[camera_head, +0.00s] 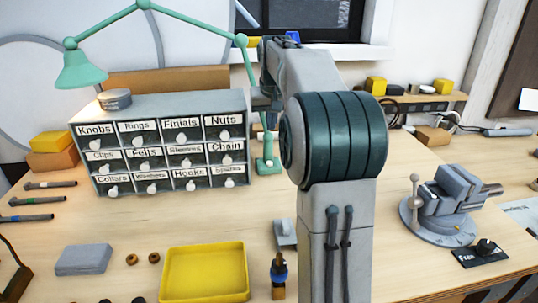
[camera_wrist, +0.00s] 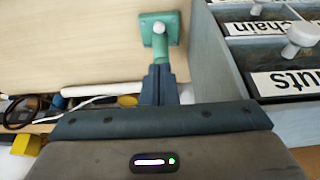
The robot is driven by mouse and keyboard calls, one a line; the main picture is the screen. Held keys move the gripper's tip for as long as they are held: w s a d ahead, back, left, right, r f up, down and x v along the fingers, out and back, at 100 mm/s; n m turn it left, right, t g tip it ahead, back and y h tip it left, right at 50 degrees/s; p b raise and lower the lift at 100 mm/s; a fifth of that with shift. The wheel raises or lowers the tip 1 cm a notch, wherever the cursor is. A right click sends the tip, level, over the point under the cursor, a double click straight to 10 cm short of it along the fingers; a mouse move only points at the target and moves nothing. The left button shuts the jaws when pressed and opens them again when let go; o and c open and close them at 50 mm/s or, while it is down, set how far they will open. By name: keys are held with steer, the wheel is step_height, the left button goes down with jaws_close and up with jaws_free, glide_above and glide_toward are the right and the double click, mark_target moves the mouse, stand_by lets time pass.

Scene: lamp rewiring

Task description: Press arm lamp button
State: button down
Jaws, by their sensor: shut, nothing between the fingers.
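The green arm lamp (camera_head: 245,60) stands behind the table's middle, its shade (camera_head: 80,70) hanging over the left side. Its green base (camera_head: 268,167) is on the tabletop, right of the drawer cabinet. In the wrist view the base (camera_wrist: 148,40) is at the top centre, with a pale round knob (camera_wrist: 159,27) on it, likely the button. My gripper (camera_wrist: 158,70) is shut and empty, its fingertips in line with the lamp's green stem. I cannot tell whether they touch it. In the head view my arm hides most of the gripper.
The drawer cabinet (camera_head: 165,147) is close beside my gripper; its Nuts drawer (camera_wrist: 290,80) shows at the right of the wrist view. A yellow tray (camera_head: 204,272) lies in front. A grey vise (camera_head: 447,203) stands on the right. Cables (camera_wrist: 45,112) lie at the lower left of the wrist view.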

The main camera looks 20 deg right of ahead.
glide_toward(269, 162)
steer(key=x, duration=0.5)
steer(key=shift+w+d, duration=0.1)
steer(key=shift+x, duration=0.75)
steer(key=shift+f, duration=0.1)
